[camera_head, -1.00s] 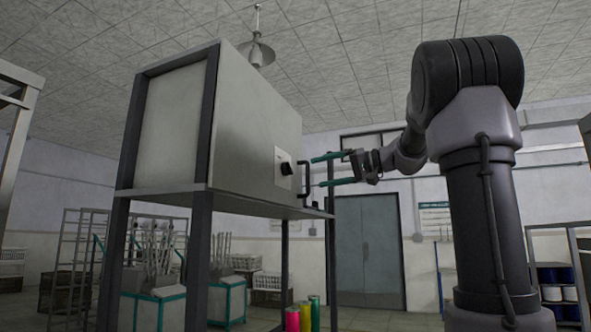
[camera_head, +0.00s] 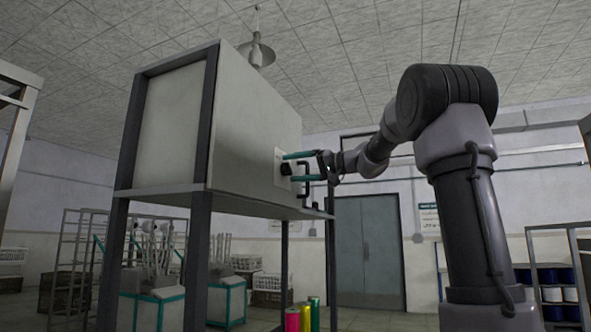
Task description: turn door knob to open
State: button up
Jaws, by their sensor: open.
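A grey metal cabinet (camera_head: 245,125) stands on a dark frame left of centre. On its front face, toward the right, is a small black knob (camera_head: 286,169) on a light plate. The fingertips are close to the cabinet face, around the knob in the picture. I cannot tell whether they touch it. The cabinet door looks closed.
Colored spools (camera_head: 304,317) stand below the cabinet's right end. Machines with teal frames (camera_head: 152,307) and a wire rack stand behind the frame legs. A grey double door (camera_head: 367,250) is in the back wall. A shelf with spools (camera_head: 552,293) is at the far right.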

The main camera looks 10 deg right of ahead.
grip_shut()
jog(key=shift+m, duration=0.3)
jog(key=m, duration=1.2)
jog(key=shift+f+m, duration=0.2)
jog(key=shift+m, duration=2.4)
